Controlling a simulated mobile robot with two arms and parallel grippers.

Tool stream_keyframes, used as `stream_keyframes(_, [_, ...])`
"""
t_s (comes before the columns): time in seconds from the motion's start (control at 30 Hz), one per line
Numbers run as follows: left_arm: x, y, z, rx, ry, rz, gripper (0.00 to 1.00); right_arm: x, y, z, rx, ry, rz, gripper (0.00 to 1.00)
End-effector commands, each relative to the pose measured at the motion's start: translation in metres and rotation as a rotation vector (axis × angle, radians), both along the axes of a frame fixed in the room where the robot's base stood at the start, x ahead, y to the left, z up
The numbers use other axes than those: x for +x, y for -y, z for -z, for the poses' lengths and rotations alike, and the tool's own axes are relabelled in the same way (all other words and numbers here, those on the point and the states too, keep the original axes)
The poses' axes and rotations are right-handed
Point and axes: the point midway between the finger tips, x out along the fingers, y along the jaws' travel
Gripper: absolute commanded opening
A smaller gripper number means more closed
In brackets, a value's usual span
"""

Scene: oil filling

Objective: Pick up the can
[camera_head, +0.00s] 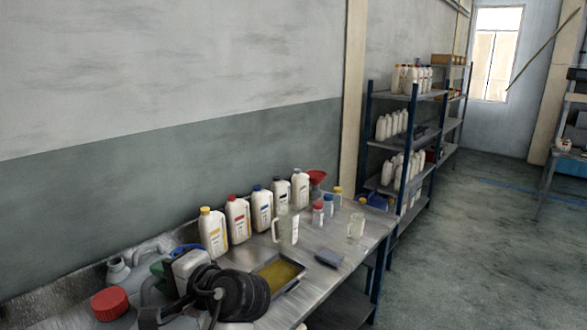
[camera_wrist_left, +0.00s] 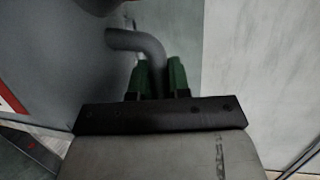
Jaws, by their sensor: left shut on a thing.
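The can, grey with a red cap (camera_head: 110,301), shows at the bottom left of the head view, partly cut off by the frame edge. In the left wrist view the grey can (camera_wrist_left: 62,62) fills the left side, with its curved handle (camera_wrist_left: 142,42) reaching right and down. My left gripper (camera_head: 158,272) has green fingers, which also show in the left wrist view (camera_wrist_left: 160,78), closed around the handle. The can's base is out of view, so I cannot tell whether it touches the table. My right gripper is not in view.
A row of white bottles (camera_head: 238,220) stands along the back of the table (camera_head: 345,225). A tray of yellow liquid (camera_head: 280,272), clear jugs (camera_head: 286,230) and small bottles lie to the right of my arm.

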Motion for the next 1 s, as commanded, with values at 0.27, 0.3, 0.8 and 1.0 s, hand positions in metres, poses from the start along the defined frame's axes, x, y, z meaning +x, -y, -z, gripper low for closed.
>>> stream_keyframes(0.27, [-0.005, -0.014, 0.036, 0.006, 0.002, 0.134, 0.00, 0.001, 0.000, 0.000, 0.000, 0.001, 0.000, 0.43])
stream_keyframes(0.3, [-0.007, -0.016, 0.044, 0.006, 0.001, 0.162, 0.00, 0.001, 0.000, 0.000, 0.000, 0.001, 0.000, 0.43])
stream_keyframes(0.8, [-0.076, -0.007, 0.141, 0.006, 0.002, 0.743, 0.00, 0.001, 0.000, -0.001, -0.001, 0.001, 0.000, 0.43])
stream_keyframes(1.0, [-0.106, 0.008, 0.153, 0.005, 0.006, 0.911, 0.00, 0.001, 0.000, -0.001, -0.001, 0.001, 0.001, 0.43])
